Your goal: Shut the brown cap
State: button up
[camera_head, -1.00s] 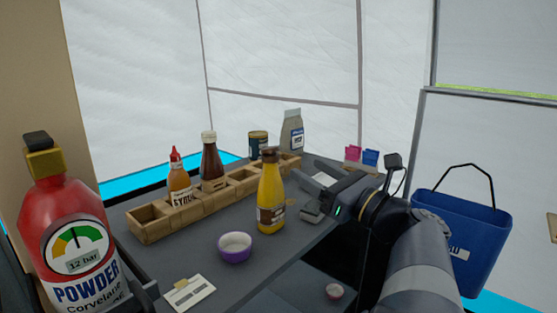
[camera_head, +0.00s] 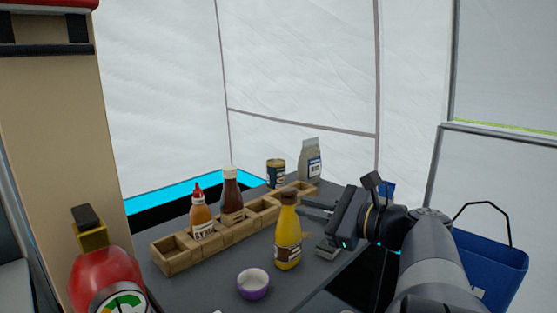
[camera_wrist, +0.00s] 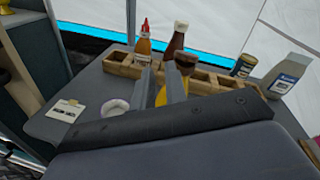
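The yellow bottle (camera_head: 288,240) stands upright on the grey table, with the brown cap (camera_head: 289,197) at its top. I cannot tell whether the cap is fully closed. My gripper (camera_head: 308,207) is to the right of the bottle, its fingers pointing left near cap height. In the wrist view, my gripper (camera_wrist: 160,84) has its two fingers apart, with nothing held between them. The brown cap (camera_wrist: 187,60) shows just beyond the right finger. The yellow bottle (camera_wrist: 162,96) is mostly hidden behind the fingers and gripper body.
A wooden rack (camera_head: 170,258) holding a syrup bottle (camera_head: 202,218) and a dark sauce bottle (camera_head: 231,192) runs behind the yellow bottle. A purple bowl (camera_head: 253,285) stands in front. A grey carton (camera_head: 310,160) and tin (camera_head: 276,173) stand at the back. A blue bucket (camera_head: 495,260) is at right.

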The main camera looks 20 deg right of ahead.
jog(key=r+n+g+p, duration=0.1)
jog(key=w+a+r+n+g+p, duration=0.1)
jog(key=n+p, duration=0.1)
jog(key=a+r+n+g+p, duration=0.1)
jog(key=n+p, duration=0.1)
jog(key=shift+w, duration=0.25)
grip_shut()
jog(key=w+d+r+n+g+h+p, duration=0.15)
jog(key=r+n+g+h+p, duration=0.45)
jog(key=n+p, duration=0.6)
jog(key=w+d+r+n+g+h+p, duration=0.1)
jog(key=w+r+n+g+h+p, duration=0.2)
jog(key=r+n+p, duration=0.7)
jog(key=n+p, duration=0.1)
jog(key=p, duration=0.2)
send_over(294, 191)
jog(key=shift+g+y, duration=0.4)
notch_tip(294, 191, down, 11)
jog(key=shift+w+f, duration=0.15)
jog(key=shift+f, duration=0.05)
jog(key=f, duration=0.3)
jog(key=shift+s+d+f, duration=0.1)
jog(key=shift+s, duration=0.3)
jog(key=shift+f, duration=0.45)
